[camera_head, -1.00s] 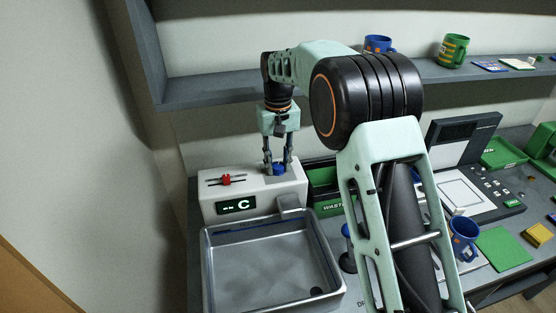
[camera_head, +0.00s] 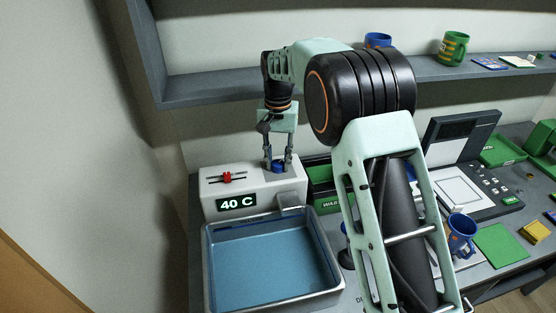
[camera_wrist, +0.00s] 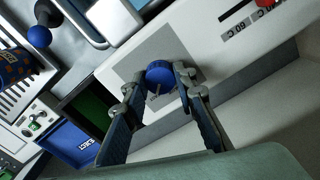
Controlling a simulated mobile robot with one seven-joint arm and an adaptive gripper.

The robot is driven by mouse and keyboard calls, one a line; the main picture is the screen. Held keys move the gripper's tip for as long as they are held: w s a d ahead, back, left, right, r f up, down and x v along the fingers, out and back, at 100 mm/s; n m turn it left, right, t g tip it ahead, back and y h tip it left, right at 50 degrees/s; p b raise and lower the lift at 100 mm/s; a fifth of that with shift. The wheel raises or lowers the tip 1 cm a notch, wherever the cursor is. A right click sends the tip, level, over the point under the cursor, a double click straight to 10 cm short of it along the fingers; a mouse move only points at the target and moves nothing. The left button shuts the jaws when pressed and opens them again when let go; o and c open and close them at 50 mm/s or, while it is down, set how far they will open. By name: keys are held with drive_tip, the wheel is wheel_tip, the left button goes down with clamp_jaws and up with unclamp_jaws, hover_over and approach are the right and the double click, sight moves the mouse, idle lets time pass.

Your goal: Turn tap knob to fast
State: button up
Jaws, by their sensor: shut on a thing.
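The blue tap knob (camera_head: 278,167) sits on top of the white tap unit (camera_head: 250,196), at its right end. My gripper (camera_head: 278,162) points down over it with a finger on each side. In the wrist view the round blue knob (camera_wrist: 160,75) is between the fingertips of my gripper (camera_wrist: 160,82), and the fingers are shut on it. A red slider (camera_head: 227,177) is on the unit's top, left of the knob. The display (camera_head: 236,203) reads "40 C". The metal basin (camera_head: 212,300) below the spout holds blue water (camera_head: 268,268).
A shelf (camera_head: 225,86) runs along the wall behind my arm, with a blue mug (camera_head: 377,40) and a green mug (camera_head: 453,46) on it. A green waste bin (camera_head: 322,190) stands right of the tap unit. A blue patterned mug (camera_head: 461,236) stands farther right.

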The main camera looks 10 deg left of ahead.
sight(278, 163)
drive_tip(key=o, duration=1.2)
drive_tip(key=shift+c, duration=0.2)
wheel_tip(278, 163, up, 12)
